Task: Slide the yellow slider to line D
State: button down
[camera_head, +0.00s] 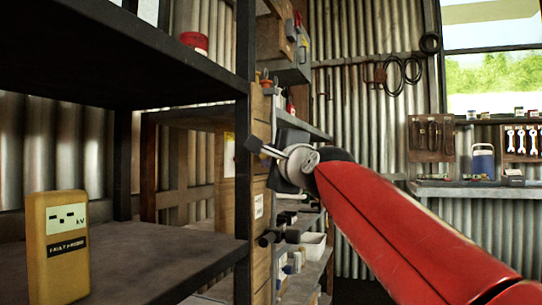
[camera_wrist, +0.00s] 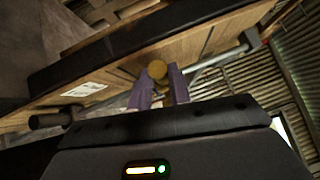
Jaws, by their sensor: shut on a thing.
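A grey bar (camera_wrist: 205,74) runs slantwise past the fingers along a wooden board (camera_wrist: 115,82). In the head view, my gripper is at the end of my red arm, beside the shelving, and its fingers and the slider are hidden. No line letter, D included, is readable in either view.
A white label (camera_wrist: 84,89) is on the board. In the head view, a yellow meter (camera_head: 57,245) stands on the dark shelf (camera_head: 150,262) at left. A shelf post (camera_head: 243,150) rises close left of my gripper. A white bin (camera_head: 312,244) sits below it.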

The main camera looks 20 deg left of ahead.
notch_tip(320, 180, up, 8)
jog(key=p, duration=0.6)
jog(key=shift+p, duration=0.4)
jog(key=shift+f, duration=0.1)
jog(key=c, duration=1.3)
grip_release()
jog(key=shift+f, duration=0.1)
jog(key=b+v, duration=0.3)
jog(key=v, duration=0.5)
jog(key=shift+b, duration=0.35)
